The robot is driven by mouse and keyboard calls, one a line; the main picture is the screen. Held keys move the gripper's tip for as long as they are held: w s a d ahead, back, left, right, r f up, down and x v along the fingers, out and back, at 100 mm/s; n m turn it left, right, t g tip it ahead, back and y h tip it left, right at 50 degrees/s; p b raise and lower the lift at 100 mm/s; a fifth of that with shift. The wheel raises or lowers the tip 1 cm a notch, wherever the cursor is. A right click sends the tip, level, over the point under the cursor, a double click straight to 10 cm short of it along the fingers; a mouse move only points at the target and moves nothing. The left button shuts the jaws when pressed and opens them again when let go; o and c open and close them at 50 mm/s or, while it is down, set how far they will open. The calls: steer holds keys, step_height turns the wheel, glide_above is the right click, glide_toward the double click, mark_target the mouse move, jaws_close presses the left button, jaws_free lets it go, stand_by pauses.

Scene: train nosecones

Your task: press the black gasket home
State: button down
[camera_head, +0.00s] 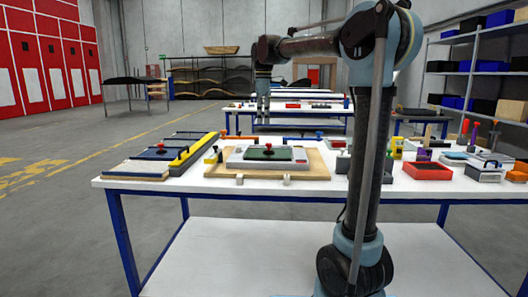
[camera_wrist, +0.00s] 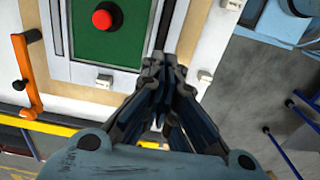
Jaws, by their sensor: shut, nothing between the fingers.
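A green panel (camera_wrist: 103,42) with a red knob (camera_wrist: 103,18) sits in a white frame; it also shows on the table in the head view (camera_head: 262,154). My gripper (camera_wrist: 162,62) is shut and empty. Its tips are at the lower end of the right strip in the wrist view and hide part of it. I cannot tell whether they touch it.
The white frame lies on a wooden board (camera_head: 315,168) on the white table (camera_head: 230,184). An orange handle (camera_wrist: 28,75) stands left of the board in the wrist view. A red tray (camera_head: 428,171) and tools crowd the table's right.

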step_height(320, 180, down, 14)
stand_by(0.6)
steer(key=shift+f, duration=0.25)
steer(key=shift+s+f, duration=0.15)
steer(key=shift+f, duration=0.45)
steer(key=shift+s+d, duration=0.1)
steer(key=shift+s, duration=0.05)
steer(key=shift+w+r, duration=0.25)
step_height(320, 180, up, 14)
